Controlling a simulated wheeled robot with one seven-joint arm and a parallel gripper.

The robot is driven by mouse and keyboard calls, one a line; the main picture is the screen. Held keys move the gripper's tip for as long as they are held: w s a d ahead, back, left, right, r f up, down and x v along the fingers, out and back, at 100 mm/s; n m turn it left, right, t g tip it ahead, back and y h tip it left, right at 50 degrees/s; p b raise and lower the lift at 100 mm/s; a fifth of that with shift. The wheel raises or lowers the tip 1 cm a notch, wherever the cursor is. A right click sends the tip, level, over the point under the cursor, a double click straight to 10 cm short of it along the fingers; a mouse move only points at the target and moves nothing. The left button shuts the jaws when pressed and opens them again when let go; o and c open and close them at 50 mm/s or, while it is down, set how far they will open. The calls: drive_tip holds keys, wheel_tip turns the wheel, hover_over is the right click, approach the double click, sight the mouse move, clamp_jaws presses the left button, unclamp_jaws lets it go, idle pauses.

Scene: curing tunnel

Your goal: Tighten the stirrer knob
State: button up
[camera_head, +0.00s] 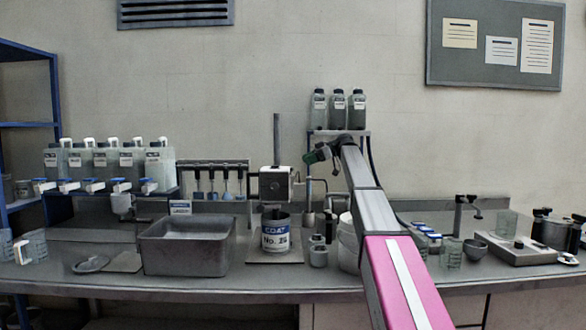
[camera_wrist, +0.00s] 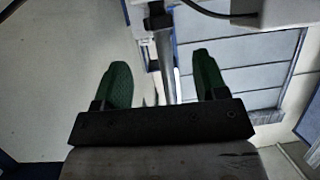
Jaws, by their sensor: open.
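The stirrer stands behind the middle of the bench, with a pale box-shaped head (camera_head: 274,185) on an upright dark post (camera_head: 277,140). A small part, seemingly the knob (camera_head: 297,177), sticks out at the head's right side; its tightness cannot be told. A tin labelled COAT (camera_head: 275,236) stands below the head. My gripper (camera_head: 310,156) is up and to the right of the head, apart from it. In the wrist view its two green fingers are spread with nothing held. A metal rod (camera_wrist: 166,70) with a dark fitting (camera_wrist: 158,20) shows beyond the gap.
A grey basin (camera_head: 187,246) stands left of the tin. A white bucket (camera_head: 348,245) is partly hidden behind my arm. Three bottles (camera_head: 338,108) stand on a raised shelf behind my gripper. A rack of hanging tools (camera_head: 215,180) is left of the stirrer.

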drive_tip(key=x, duration=0.8)
drive_tip(key=shift+a, duration=0.15)
drive_tip(key=c, duration=0.9)
